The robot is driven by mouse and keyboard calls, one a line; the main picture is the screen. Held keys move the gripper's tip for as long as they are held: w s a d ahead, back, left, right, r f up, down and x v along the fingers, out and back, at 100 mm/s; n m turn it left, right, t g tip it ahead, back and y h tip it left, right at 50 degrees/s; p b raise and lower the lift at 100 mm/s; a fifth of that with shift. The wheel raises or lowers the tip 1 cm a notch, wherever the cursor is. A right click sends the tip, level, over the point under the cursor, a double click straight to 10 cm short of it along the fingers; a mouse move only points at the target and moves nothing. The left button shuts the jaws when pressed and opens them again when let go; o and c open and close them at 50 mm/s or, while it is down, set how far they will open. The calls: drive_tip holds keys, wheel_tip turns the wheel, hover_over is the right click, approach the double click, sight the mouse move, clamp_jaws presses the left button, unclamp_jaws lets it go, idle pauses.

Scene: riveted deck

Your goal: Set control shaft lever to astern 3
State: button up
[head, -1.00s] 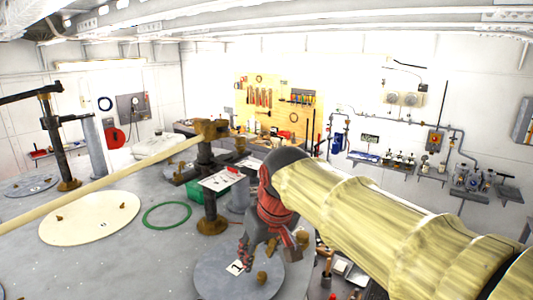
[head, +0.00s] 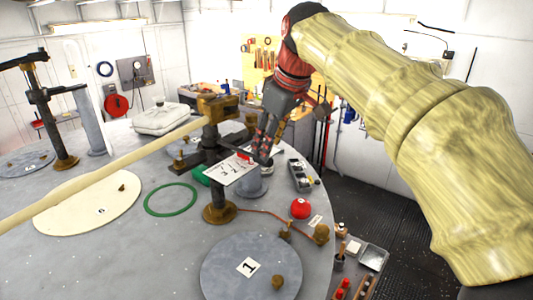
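A white plate with black numbers (head: 227,174), a 3 and a 2 among them, is fixed beside a dark post on the round grey deck. A small red piece (head: 245,157), perhaps the lever's handle, shows at the plate's far edge. My gripper (head: 262,155) points down just right of the red piece, close to the plate's right end. Whether it touches either one is unclear. Its dark fingers overlap in this view, so their opening cannot be told. The rest of the control shaft lever cannot be made out.
A long pale wooden bar (head: 110,180) runs from the post's head to the left. A red ball (head: 300,208), a grey tray (head: 303,176) and a disc marked 1 (head: 250,267) lie nearby. A green ring (head: 171,200) lies left.

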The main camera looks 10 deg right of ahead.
drive_tip(key=x, duration=0.5)
drive_tip(key=shift+p, duration=0.3)
drive_tip(key=c, duration=0.3)
drive_tip(key=shift+s, duration=0.1)
clamp_jaws()
idle(0.3)
